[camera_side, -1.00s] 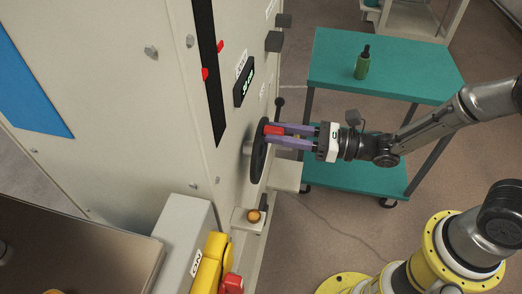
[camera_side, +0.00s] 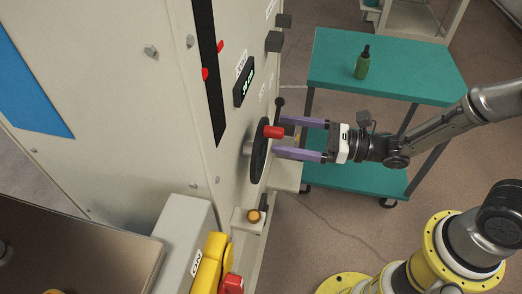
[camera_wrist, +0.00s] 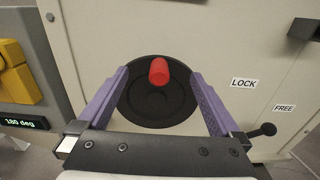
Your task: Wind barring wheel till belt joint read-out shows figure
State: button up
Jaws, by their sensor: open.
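The black barring wheel (camera_side: 258,152) stands on the machine's beige side panel, with a red handle (camera_side: 274,132) sticking out of it. In the wrist view the handle (camera_wrist: 158,71) is near the top of the wheel (camera_wrist: 150,115). My gripper (camera_side: 278,136) is open, its purple fingers spread on either side of the handle without gripping it. A read-out (camera_side: 244,85) with green digits sits above the wheel; its figure is too small to read. In the wrist view a display (camera_wrist: 25,122) at left shows "180 deg"; I cannot tell whether it is the belt joint read-out.
A lever with a black knob (camera_wrist: 267,129) stands right of the wheel, by LOCK (camera_wrist: 244,83) and FREE (camera_wrist: 284,108) labels. An orange button (camera_side: 254,216) is below the wheel. A teal trolley (camera_side: 400,70) with a green bottle (camera_side: 362,64) stands behind my arm.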

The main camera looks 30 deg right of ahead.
jog(key=shift+v, duration=2)
